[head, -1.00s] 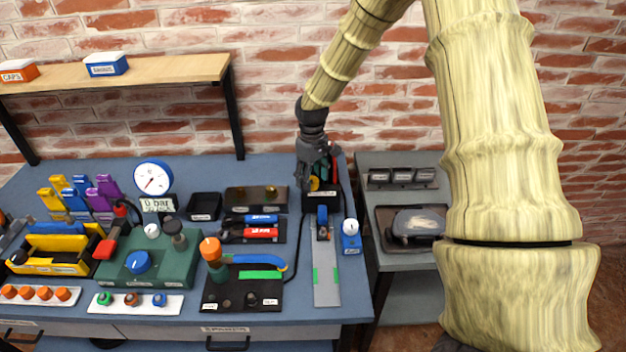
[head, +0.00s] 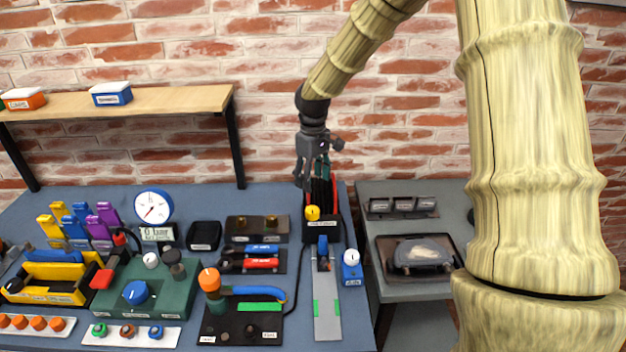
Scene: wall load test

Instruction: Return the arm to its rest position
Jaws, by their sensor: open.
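My arm comes down from the top right in the head view, in pale, bamboo-like links. My gripper (head: 311,182) points downward, open, with nothing seen between its fingers. It is at the back right of the blue workbench (head: 190,206), in front of the brick wall. Below and partly behind it stands a black holder (head: 322,230) with a yellow knob (head: 312,213) and red and black upright parts. I cannot tell the exact gap between the fingertips and the holder.
A wooden shelf (head: 160,101) with small boxes is on the wall at left. A round gauge (head: 153,207), green valve block (head: 150,290), black pipe fixture (head: 240,322) and grey rail (head: 326,300) stand on the bench. A grey side table (head: 405,292) holds a tray at right.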

